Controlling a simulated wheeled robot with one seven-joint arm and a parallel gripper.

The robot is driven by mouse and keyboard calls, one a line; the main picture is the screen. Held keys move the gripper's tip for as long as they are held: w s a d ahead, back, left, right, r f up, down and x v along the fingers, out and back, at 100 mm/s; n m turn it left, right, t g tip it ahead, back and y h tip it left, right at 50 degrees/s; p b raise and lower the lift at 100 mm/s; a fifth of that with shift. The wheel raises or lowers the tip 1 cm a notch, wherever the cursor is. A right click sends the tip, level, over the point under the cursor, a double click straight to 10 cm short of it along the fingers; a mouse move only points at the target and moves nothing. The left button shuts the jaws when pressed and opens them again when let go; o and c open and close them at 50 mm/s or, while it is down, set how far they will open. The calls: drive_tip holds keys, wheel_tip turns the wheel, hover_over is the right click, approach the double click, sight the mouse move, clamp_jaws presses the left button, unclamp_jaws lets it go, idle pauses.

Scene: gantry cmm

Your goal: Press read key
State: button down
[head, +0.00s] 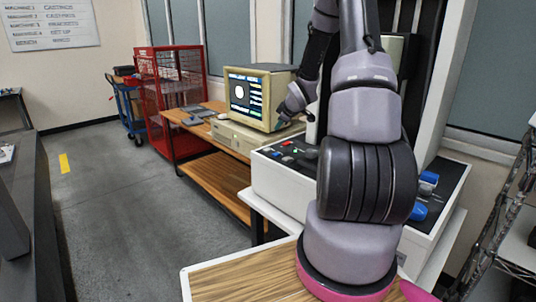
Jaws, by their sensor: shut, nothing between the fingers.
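A white machine cabinet (283,187) has a black control panel (268,152) on top with several small keys. A red key (287,143) and a small green one (295,151) show on it, along with pale ones. The labels are too small to read, so I cannot tell which is the read key. My gripper (284,112) is small in the view, at the end of my arm, in front of the monitor's lower right corner. It appears above the panel and apart from it. It is shut and empty. My arm hides the panel's right part.
A beige monitor (258,97) with a lit screen stands on a wooden desk (215,160) behind the panel. Blue parts (428,180) sit on the machine's right side. A wire shelf (500,235) stands at far right. The floor at left is clear.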

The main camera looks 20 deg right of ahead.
sight(278, 154)
drive_tip(key=shift+w+a+f, duration=0.1)
drive_tip(key=shift+w+f, duration=0.1)
drive_tip(key=shift+f, duration=4.35)
drive_tip(key=shift+f, duration=0.15)
drive_tip(key=shift+f, duration=0.3)
drive_tip(key=shift+f, duration=0.35)
drive_tip(key=shift+r, duration=0.8)
